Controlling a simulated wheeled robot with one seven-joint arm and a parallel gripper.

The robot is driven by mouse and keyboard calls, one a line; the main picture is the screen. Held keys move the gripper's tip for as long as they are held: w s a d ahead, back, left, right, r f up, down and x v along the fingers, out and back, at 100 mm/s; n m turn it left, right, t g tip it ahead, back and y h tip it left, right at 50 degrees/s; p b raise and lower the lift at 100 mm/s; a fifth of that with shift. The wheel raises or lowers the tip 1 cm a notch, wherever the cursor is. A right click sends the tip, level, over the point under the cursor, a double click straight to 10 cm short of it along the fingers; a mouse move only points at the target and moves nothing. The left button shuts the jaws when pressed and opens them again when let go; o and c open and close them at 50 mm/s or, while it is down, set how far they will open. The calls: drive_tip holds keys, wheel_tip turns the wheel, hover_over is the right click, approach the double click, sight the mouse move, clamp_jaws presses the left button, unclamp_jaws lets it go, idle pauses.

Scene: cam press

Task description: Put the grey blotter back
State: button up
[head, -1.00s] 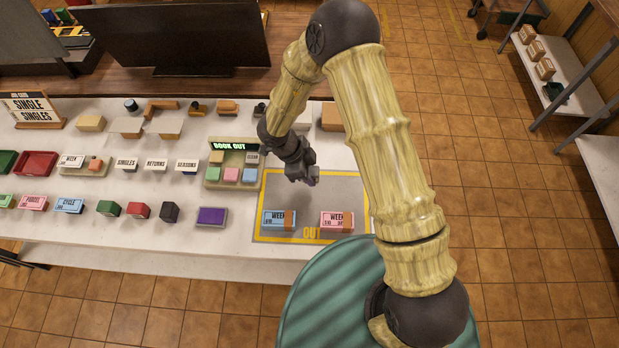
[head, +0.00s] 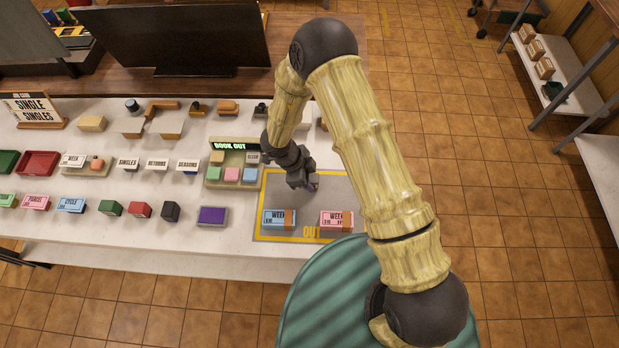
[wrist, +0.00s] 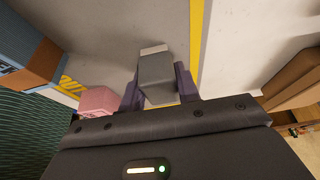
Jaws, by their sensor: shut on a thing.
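My gripper (wrist: 158,88) is shut on a grey block, the grey blotter (wrist: 156,75), which sits between its two dark purple fingers in the wrist view. The blotter has a paler strip at its far end. The blotter is too small and dark to make out there. Whether it touches the mat I cannot tell.
On the mat's front part lie a blue ticket pack (head: 278,219) and a pink ticket pack (head: 336,221), both with brown bands. Left of the mat stands the "BOOK OUT" tray (head: 214,184) with coloured blocks. A purple block (head: 212,216) lies in front of that tray.

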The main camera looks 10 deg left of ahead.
drive_tip(key=shift+f, duration=0.15)
drive_tip(key=o, duration=0.8)
drive_tip(key=b+v, duration=0.1)
drive_tip(key=v, duration=1.1)
drive_tip(key=shift+b, duration=0.35)
